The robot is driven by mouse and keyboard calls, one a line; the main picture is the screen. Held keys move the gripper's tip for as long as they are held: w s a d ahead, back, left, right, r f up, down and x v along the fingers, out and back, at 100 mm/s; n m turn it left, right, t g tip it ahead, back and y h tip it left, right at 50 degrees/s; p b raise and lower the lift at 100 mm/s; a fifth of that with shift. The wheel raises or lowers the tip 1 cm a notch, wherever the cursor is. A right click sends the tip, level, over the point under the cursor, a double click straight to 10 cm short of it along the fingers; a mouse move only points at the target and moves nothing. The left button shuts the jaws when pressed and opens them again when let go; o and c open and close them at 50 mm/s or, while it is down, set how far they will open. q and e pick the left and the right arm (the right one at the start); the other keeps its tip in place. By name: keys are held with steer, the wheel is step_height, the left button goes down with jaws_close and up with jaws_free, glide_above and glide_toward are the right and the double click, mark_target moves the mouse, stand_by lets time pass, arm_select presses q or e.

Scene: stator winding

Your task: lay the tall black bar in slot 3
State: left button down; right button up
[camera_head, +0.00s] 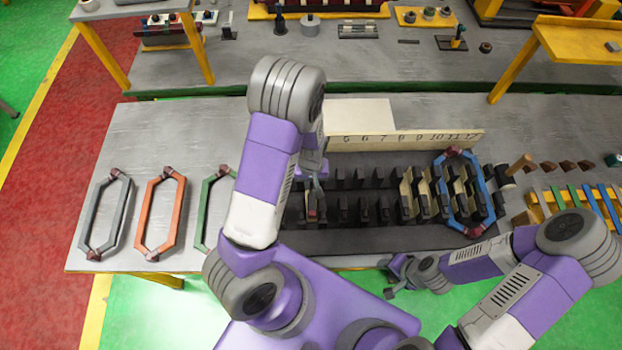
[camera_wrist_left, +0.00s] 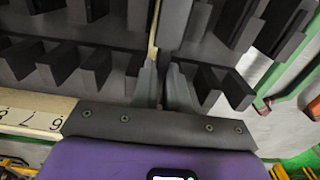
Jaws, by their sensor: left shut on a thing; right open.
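The dark stator block (camera_head: 345,240) lies on the table with rows of upright black teeth. My left gripper (camera_head: 314,196) points down over its left part and is shut. In the left wrist view, its fingers (camera_wrist_left: 164,88) close on a dark upright slab (camera_wrist_left: 172,32), which I take for the tall black bar. A thin pale strip (camera_wrist_left: 154,32) shows beside it. Slot numbers 5 to 12 show on the pale board (camera_head: 400,139); my arm hides the lower ones, so slot 3's mark is not visible. I cannot tell how deep the bar sits. My right gripper (camera_head: 394,277) is open and empty at the front edge.
Grey (camera_head: 92,218), orange (camera_head: 148,218) and green (camera_head: 205,205) coil frames lie left of the block. A blue frame (camera_head: 484,185) sits around teeth at its right end. A yellow rack (camera_head: 540,212) stands further right. Other teeth stand close around the left fingers.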

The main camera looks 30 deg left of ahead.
mark_target(311, 191)
arm_select(q)
steer(key=shift+f+b, duration=0.45)
steer(key=shift+f, duration=0.1)
steer(key=shift+f+b, duration=2.5)
steer(key=shift+f, duration=0.5)
steer(key=shift+f, duration=0.1)
steer(key=shift+s+d+f+b, duration=0.1)
steer(key=shift+s+f+b, duration=0.1)
steer(key=shift+f+b, duration=0.3)
steer(key=c, duration=1.1)
jaws_free()
steer(key=shift+r, duration=0.25)
steer(key=shift+w+r+p, duration=0.15)
steer(key=shift+r+p, duration=0.3)
steer(key=shift+p, duration=0.1)
steer(key=shift+r, duration=0.1)
